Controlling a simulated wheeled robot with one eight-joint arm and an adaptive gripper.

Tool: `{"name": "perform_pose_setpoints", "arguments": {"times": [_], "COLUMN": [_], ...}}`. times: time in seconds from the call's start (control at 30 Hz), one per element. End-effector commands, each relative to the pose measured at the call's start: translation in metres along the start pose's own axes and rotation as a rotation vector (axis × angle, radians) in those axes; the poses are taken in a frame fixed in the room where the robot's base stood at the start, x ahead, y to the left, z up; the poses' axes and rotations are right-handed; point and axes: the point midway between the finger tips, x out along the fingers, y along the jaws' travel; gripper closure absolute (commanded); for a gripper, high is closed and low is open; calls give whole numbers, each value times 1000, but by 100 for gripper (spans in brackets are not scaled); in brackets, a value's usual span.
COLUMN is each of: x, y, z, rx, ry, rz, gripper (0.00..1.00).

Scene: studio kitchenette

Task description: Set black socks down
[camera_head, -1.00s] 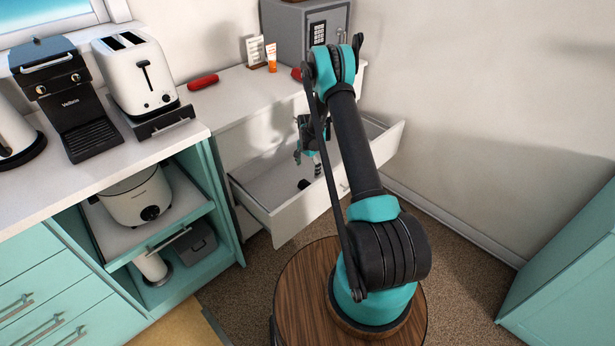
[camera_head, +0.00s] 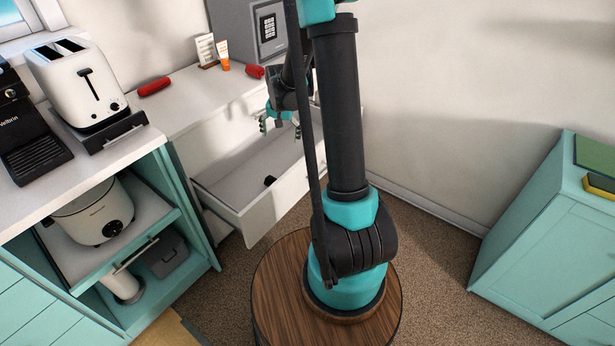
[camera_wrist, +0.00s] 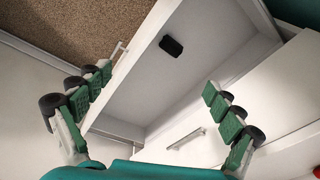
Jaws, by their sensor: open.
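The black socks (camera_head: 269,180) show as a small dark bundle lying on the floor of the open white drawer (camera_head: 243,182). In the wrist view the socks (camera_wrist: 171,45) lie in the drawer near its front wall, apart from the fingers. My gripper (camera_head: 281,124) is above the drawer, open and empty. In the wrist view its two green fingers (camera_wrist: 155,85) are spread wide with nothing between them. Part of the drawer's right end is hidden behind my arm in the head view.
The white dresser top (camera_head: 205,100) above the drawer holds red items (camera_head: 154,87), an orange tube (camera_head: 222,55) and a grey safe (camera_head: 262,30). A teal counter with a toaster (camera_head: 78,80) stands left. A teal cabinet (camera_head: 550,230) stands right, with carpet between.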

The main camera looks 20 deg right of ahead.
Motion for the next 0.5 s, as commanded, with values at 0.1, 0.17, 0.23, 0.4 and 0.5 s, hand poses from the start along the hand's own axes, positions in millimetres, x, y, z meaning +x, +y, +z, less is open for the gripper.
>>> {"name": "perform_pose_setpoints", "arguments": {"times": [0.1,0.17,0.23,0.4,0.5], "x": [-32,-45,-58,-82,-91], "y": [20,30,41,70,87], "z": [29,44,61,106,133], "rx": [-69,-105,-146,-248,-307], "ry": [25,37,53,91,115], "rz": [-13,-18,-25,-36,-41], "gripper": [7,7,7,7,7]}}
